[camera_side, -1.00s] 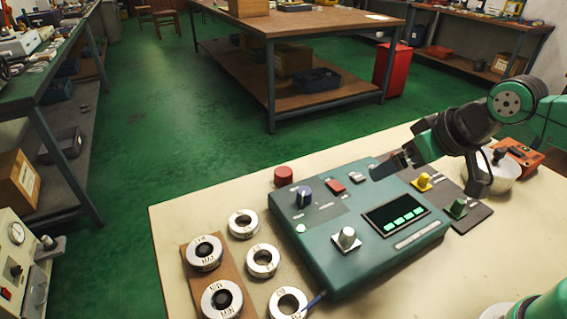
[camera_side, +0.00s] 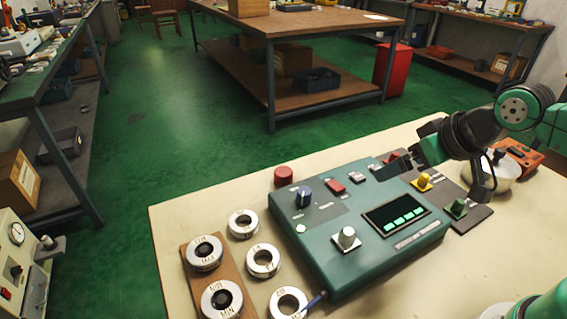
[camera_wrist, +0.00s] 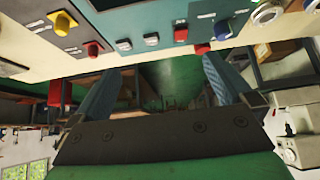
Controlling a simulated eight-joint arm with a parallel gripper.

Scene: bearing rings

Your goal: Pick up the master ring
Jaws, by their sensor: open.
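Several steel rings lie at the left front of the cream table in the side view. Two, marked MAX (camera_side: 204,240) and MIN (camera_side: 235,297), sit on a brown board (camera_side: 223,269). Three loose rings lie beside it: an upper ring (camera_side: 235,219), a middle ring (camera_side: 263,272) and a lower ring (camera_side: 274,304) near a blue-tipped cable. I cannot tell which is the master ring. My gripper (camera_side: 396,166) is over the far right of the green instrument box, well away from the rings. In the wrist view my gripper (camera_wrist: 158,82) is open and empty, its fingers wide apart.
The green instrument box (camera_side: 333,275) with knobs and a screen stands between my gripper and the rings. A red button (camera_side: 283,176) is behind it. A white round part (camera_side: 506,184) and an orange box (camera_side: 520,155) are at the right.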

